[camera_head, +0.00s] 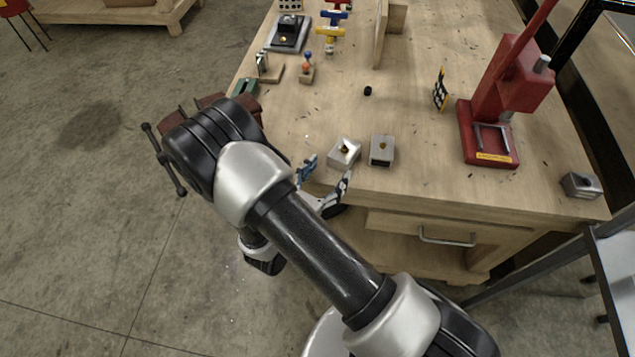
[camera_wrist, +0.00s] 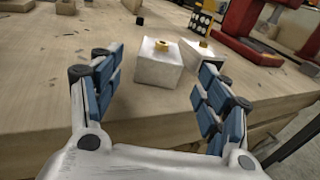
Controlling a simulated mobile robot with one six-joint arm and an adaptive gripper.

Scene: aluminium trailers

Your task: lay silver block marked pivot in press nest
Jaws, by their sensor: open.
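A third grey block (camera_head: 581,186) lies at the bench's right corner. No pivot marking is readable on any of them. My gripper (camera_head: 326,180) is open and empty at the front edge, just short of the left block. In the wrist view, that block (camera_wrist: 157,70) appears ahead between my open fingers (camera_wrist: 160,85), with no clear contact. The red press (camera_head: 506,88) has a metal frame, apparently its nest (camera_head: 492,138), on its base.
The right block also shows behind and to the right in the wrist view (camera_wrist: 202,53). A black-and-white patterned plate (camera_head: 440,90) stands left of the press, and a small black piece (camera_head: 367,91) lies mid-bench. Bench between blocks and press is clear. A drawer handle (camera_head: 447,239) juts out below.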

